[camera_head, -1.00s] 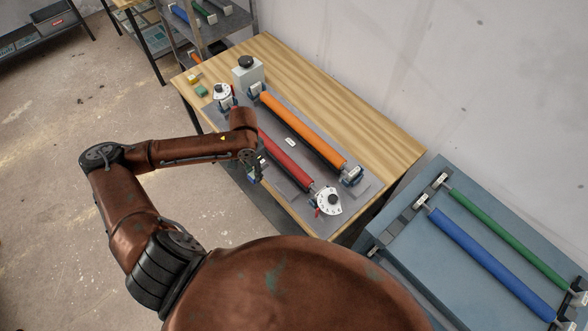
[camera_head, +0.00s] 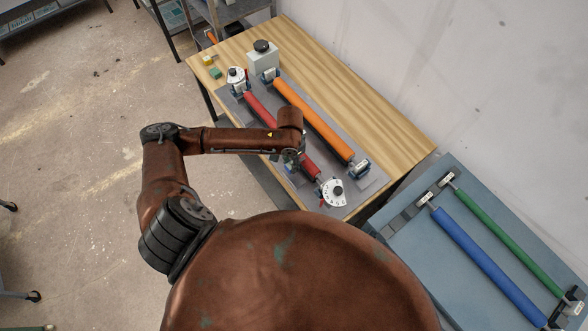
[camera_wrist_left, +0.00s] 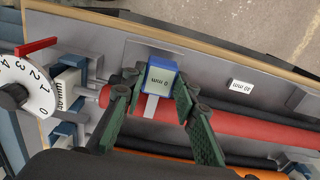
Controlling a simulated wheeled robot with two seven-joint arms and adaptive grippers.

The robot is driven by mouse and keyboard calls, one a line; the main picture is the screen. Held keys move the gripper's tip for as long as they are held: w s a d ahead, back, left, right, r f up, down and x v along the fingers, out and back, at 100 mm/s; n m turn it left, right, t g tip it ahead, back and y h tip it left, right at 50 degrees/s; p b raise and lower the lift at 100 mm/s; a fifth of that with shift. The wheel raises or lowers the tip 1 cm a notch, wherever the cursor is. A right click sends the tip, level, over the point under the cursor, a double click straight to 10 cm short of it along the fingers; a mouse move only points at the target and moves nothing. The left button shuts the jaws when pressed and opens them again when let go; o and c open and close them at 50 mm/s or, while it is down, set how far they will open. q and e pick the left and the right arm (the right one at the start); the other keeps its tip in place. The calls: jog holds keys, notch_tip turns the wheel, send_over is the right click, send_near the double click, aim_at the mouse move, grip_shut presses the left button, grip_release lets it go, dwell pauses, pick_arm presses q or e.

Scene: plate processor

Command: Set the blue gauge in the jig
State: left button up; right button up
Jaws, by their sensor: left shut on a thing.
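The blue gauge (camera_wrist_left: 161,72) is a small block with a blue frame and a white face reading "0 mm". A pale tongue from it lies over the red roller (camera_wrist_left: 248,132). My left gripper (camera_wrist_left: 154,92), with green fingers, is shut on the gauge. In the head view my left gripper (camera_head: 291,163) is over the near part of the red roller (camera_head: 262,110), and the gauge is mostly hidden. I cannot tell whether the tongue touches the roller. A grey plate (camera_head: 372,184) carries the rollers; which part is the jig is unclear. My right gripper is not in view.
An orange roller (camera_head: 315,120) lies parallel to the red one. White dials (camera_head: 333,193) stand at the red roller's ends. A grey box with a black knob (camera_head: 263,57) stands behind. A blue bench (camera_head: 412,245) with blue and green rollers is at right. The wooden table's right strip is bare.

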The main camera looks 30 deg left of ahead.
pick_arm(q)
jog(key=shift+w+d+f, duration=0.1)
jog(key=shift+d+f, duration=0.3)
jog(key=f, duration=0.3)
jog(key=shift+d+p, duration=0.3)
jog(key=shift+d, duration=0.05)
jog(key=shift+f, duration=0.45)
jog(key=shift+f, duration=0.2)
jog(key=o, duration=1.2)
jog(key=shift+c, duration=0.2)
jog(key=shift+r, duration=0.2)
notch_tip(320, 180, up, 12)
jog(key=shift+r+b, duration=0.1)
jog(key=shift+b, duration=0.2)
